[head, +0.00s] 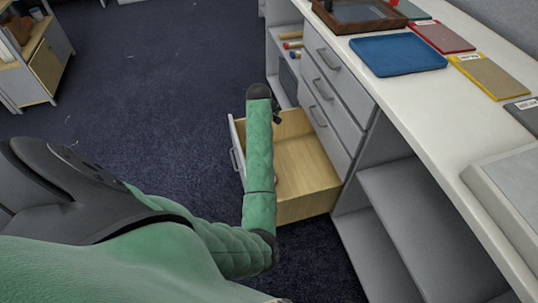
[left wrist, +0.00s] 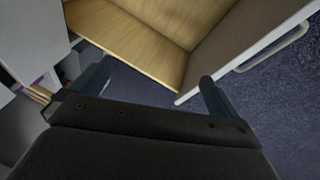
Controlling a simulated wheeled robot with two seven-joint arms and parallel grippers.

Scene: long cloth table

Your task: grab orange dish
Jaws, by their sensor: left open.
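No orange dish can be made out in either view. The open drawer (head: 308,165) has a pale wooden inside, and my left arm hides part of it in the head view. A small curved edge shows beside my arm inside the drawer, too little to tell what it is. In the left wrist view my left gripper (left wrist: 153,90) is open and empty, with its fingers apart over the drawer's rim and the drawer inside ahead of them. In the head view the gripper is mostly hidden by my arm. My right gripper is not in view.
Shut drawers (head: 325,95) stand above the open one, under the white counter (head: 412,105). A blue tray (head: 398,54), a brown wooden tray (head: 362,17) and several coloured boards lie on the counter. Open grey shelves (head: 410,205) are to the right. Dark carpet (head: 150,90) is free on the left.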

